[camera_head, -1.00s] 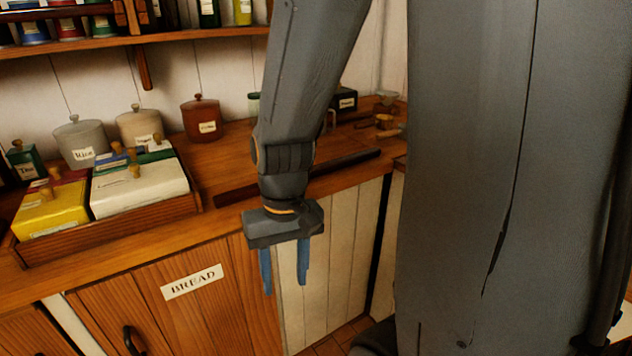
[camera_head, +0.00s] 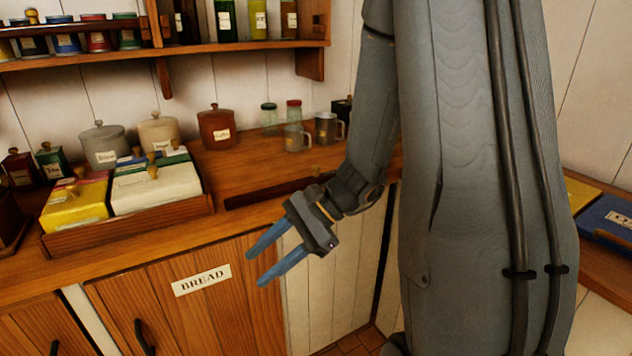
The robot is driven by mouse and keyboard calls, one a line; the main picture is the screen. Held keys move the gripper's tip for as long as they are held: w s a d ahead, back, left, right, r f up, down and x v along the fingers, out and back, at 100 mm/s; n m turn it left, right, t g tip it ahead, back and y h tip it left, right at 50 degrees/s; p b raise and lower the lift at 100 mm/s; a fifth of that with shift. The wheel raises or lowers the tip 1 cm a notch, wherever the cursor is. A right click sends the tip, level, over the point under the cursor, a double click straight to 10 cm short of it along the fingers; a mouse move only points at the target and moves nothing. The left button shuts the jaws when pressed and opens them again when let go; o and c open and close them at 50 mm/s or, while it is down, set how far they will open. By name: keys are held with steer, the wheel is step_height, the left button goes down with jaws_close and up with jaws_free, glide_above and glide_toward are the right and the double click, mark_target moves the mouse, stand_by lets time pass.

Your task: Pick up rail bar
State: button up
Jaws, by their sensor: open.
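The rail bar (camera_head: 268,193) is a long dark reddish-brown wooden bar lying along the front part of the wooden counter. Its left end shows to the right of the wooden tray, and its right part is hidden behind my arm. My gripper (camera_head: 262,266) hangs in front of the counter, with its two blue fingers apart and nothing between them. The fingers point down and to the left, in front of the bread cupboard door, and appear lower than the bar in the picture.
A wooden tray (camera_head: 130,232) holding yellow and white boxes stands left of the bar. Canisters, including a brown one (camera_head: 216,130), jars and mugs (camera_head: 326,128) stand behind. A shelf (camera_head: 200,49) hangs above. The counter between bar and canisters is clear.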

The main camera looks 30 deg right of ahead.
steer(key=w+d+r+m+t+y, duration=0.1)
steer(key=w+d+r+m+t, duration=0.1)
steer(key=w+d+m+t, duration=0.5)
steer(key=m+t+h, duration=0.6)
steer(key=m+t, duration=0.2)
steer(key=m, duration=0.1)
glide_toward(319, 170)
steer(key=x, duration=0.4)
steer(key=shift+w+r, duration=0.1)
steer(key=shift+p+x, duration=1.2)
steer(key=shift+x, duration=2.35)
jaws_close()
